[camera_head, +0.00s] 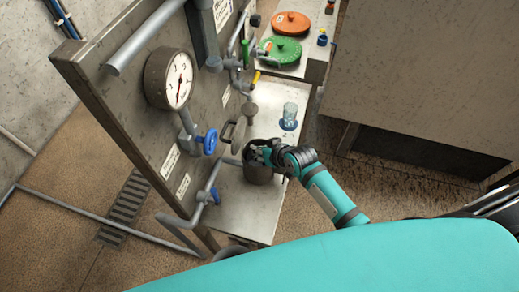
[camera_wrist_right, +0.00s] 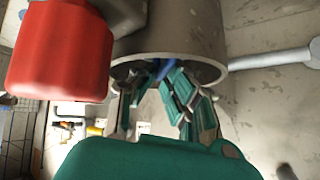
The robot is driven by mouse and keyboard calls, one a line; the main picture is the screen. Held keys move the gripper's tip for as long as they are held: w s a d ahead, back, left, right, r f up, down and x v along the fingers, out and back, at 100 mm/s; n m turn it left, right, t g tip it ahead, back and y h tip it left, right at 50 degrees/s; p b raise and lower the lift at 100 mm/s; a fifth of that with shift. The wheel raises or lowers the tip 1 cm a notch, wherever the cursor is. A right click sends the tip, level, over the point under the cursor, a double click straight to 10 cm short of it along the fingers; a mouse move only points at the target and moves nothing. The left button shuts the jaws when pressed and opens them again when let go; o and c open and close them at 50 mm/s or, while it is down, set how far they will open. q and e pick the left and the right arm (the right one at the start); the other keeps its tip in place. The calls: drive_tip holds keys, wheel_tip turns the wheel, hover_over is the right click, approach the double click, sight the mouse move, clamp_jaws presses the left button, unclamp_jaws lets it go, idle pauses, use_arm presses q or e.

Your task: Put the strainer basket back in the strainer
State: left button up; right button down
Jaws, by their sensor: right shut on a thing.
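The strainer (camera_head: 258,173) is a grey upright cylinder fixed low on the panel, beside the bench's front part. It also shows in the right wrist view as a wide grey cylinder with a pale round rim (camera_wrist_right: 215,72). My right gripper (camera_head: 262,152) is at its open mouth, and in the right wrist view its fingers (camera_wrist_right: 165,85) reach inside the rim. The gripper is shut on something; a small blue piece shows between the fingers. The strainer basket is not clearly visible, being hidden by the fingers and the strainer wall. My left gripper is not in view.
The panel carries a gauge (camera_head: 169,78), pipes and blue valve handles (camera_head: 210,142). A clear cup-like thing (camera_head: 290,113) stands on the bench (camera_head: 240,218) behind the strainer. A green lid (camera_head: 281,50) and orange lid (camera_head: 291,23) lie farther back. A red block (camera_wrist_right: 60,50) is close to the wrist camera.

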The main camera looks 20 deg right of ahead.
drive_tip(key=shift+f, duration=0.1)
drive_tip(key=c, duration=1.4)
unclamp_jaws()
drive_tip(key=shift+s+r, duration=0.15)
drive_tip(key=shift+r, duration=0.1)
drive_tip(key=v, duration=1.1)
drive_tip(key=shift+s+d+r+b, duration=0.1)
drive_tip(key=shift+s+r+b, duration=0.05)
drive_tip(key=shift+s+b, duration=0.15)
